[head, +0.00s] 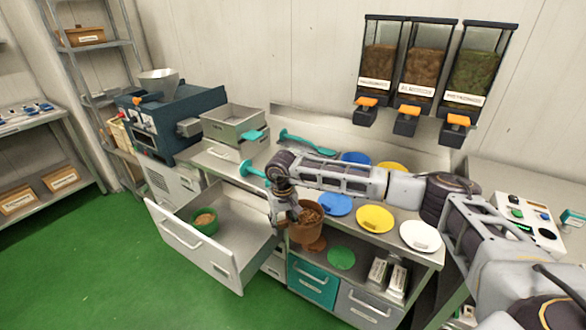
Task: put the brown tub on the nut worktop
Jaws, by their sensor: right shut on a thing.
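The brown tub (306,231) is upright, with brown pieces inside. My right gripper (286,215) is shut on its left side. The tub appears in front of the front edge of the steel worktop (397,213), which I take as the nut worktop because it lies under the nut dispensers. Whether part of the tub is over that edge, I cannot tell. My right arm reaches across the worktop from the right and hides part of it. My left gripper is out of view.
Blue, yellow and white discs (420,236) lie on the worktop. An open drawer (227,250) with a green tub (205,221) juts out at left. A green disc (341,257) lies on the shelf below. Three dispensers (427,65) hang above. A grey bin (233,124) stands at back left.

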